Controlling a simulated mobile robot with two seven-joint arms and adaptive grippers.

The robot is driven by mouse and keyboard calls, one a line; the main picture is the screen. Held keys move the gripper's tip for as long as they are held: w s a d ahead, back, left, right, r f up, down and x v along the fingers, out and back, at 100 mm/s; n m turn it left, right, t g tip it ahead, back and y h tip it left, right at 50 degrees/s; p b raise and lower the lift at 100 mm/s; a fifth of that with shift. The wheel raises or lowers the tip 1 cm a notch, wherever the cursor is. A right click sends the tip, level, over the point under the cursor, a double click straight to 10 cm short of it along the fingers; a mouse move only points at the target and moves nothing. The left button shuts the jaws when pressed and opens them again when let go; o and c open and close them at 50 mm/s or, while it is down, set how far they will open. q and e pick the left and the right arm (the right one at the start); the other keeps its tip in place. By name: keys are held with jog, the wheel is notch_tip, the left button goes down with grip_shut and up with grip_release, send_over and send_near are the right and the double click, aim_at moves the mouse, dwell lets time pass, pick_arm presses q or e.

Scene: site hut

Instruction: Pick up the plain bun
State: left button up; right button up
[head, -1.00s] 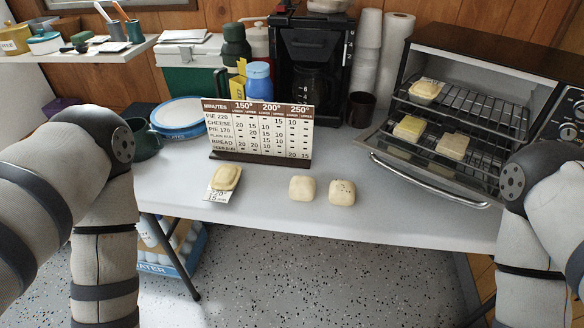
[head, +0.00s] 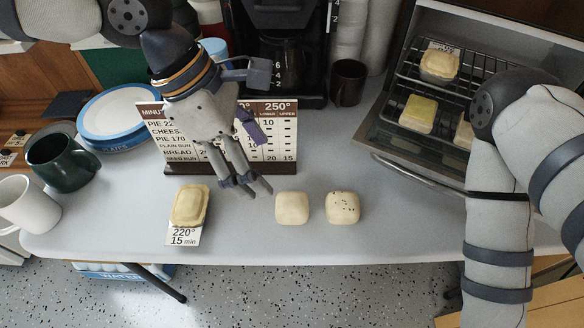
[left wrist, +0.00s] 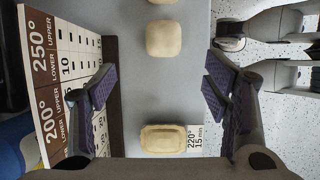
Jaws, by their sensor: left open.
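The plain bun (head: 292,207) is pale and smooth and lies on the grey table. A bun with dark specks (head: 343,207) lies just right of it. My left gripper (head: 262,165) is open and empty, above the table in front of the timing board, just left of and behind the plain bun. In the left wrist view the plain bun (left wrist: 163,39) shows above the gap between the open fingers (left wrist: 157,88), not between them. The speckled bun is cut off at that view's top edge. My right gripper is out of view.
A rectangular pie (head: 189,205) sits on a "220° 15 min" card left of the gripper. The timing board (head: 175,158) stands behind, partly hidden by my left arm. Mugs (head: 63,163) are at left. An open oven (head: 385,135) holding pies is at right, partly behind my right arm.

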aim_at(286, 201)
pick_arm(q)
jog(key=x, duration=0.8)
jog(key=b+x, duration=0.1)
jog(key=x, duration=0.3)
jog(key=shift+s, duration=0.3)
jog(key=shift+r, duration=0.1)
jog(key=c, duration=1.2)
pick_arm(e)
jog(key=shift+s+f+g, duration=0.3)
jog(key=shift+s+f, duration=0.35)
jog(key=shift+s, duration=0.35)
